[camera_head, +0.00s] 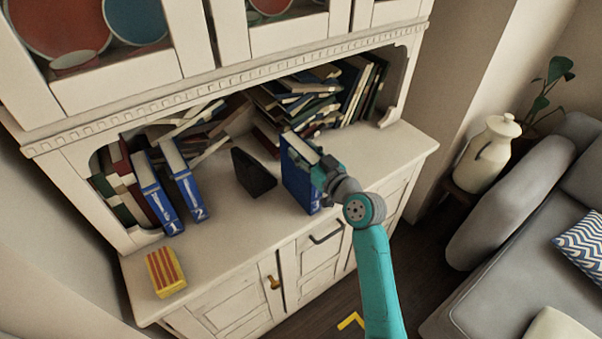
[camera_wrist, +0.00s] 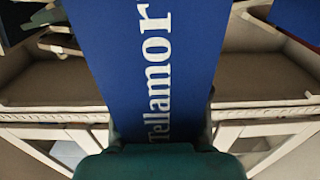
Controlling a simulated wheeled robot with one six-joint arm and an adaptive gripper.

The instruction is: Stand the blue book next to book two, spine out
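The blue book (camera_head: 297,182) stands upright near the counter's front edge, right of centre, with a 3 low on its spine. My gripper (camera_head: 325,172) is shut on it from the right. In the wrist view the blue book (camera_wrist: 155,60) fills the middle, with white "Tellamor" lettering, between my fingers (camera_wrist: 160,135). Whether its base touches the counter is hard to tell. Book two (camera_head: 187,187) stands upright at the left, its spine with a 2 facing out. Book one (camera_head: 157,198) stands just left of it.
A dark wedge-shaped block (camera_head: 253,173) sits on the counter between book two and the blue book. Piled books (camera_head: 297,105) fill the back. A yellow-and-red striped box (camera_head: 165,272) lies at the front left. Bare counter (camera_head: 230,225) lies in front of the block.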

